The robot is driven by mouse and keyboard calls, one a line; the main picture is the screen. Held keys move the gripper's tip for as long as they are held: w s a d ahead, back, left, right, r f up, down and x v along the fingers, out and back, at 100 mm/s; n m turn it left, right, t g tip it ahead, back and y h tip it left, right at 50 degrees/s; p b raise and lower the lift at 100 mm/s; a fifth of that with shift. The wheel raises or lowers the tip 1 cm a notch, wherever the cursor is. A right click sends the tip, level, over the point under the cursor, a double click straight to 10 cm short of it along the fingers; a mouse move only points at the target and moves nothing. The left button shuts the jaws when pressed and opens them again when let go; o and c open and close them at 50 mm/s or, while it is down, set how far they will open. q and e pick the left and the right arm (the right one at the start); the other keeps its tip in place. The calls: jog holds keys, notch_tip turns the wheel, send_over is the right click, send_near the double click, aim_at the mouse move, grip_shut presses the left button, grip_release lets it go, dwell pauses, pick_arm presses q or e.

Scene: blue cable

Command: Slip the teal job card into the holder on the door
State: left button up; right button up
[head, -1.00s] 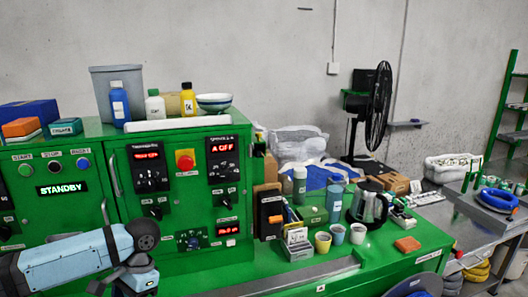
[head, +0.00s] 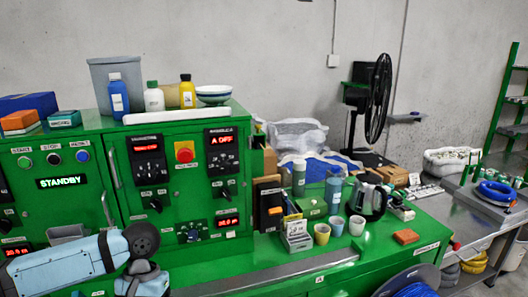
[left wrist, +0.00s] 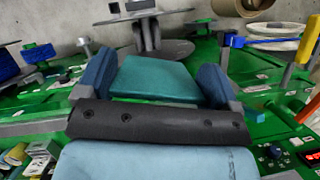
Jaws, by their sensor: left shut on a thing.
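The teal job card (left wrist: 155,78) is in the left wrist view, a flat teal panel between the two blue fingers of my left gripper (left wrist: 157,80). My left gripper is shut on it. In the head view my left arm comes in from the lower left and bends down; its fingers and the card are out of frame. A grey open-topped pocket (head: 66,234) on the green cabinet front, just above my arm, looks like the holder; its lower part is hidden by my arm. My right gripper is in neither view.
The green cabinet (head: 110,180) carries knobs, displays and a red button (head: 184,152). Bottles and a bowl (head: 213,95) stand on top. The green bench (head: 340,258) to the right holds cups, a kettle (head: 368,200) and an orange block (head: 405,237). A black fan (head: 377,98) stands behind.

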pick_arm(q)
jog(key=shift+r, duration=2.5)
notch_tip(320, 180, down, 6)
jog(key=shift+f, duration=0.25)
jog(key=shift+a, duration=0.1)
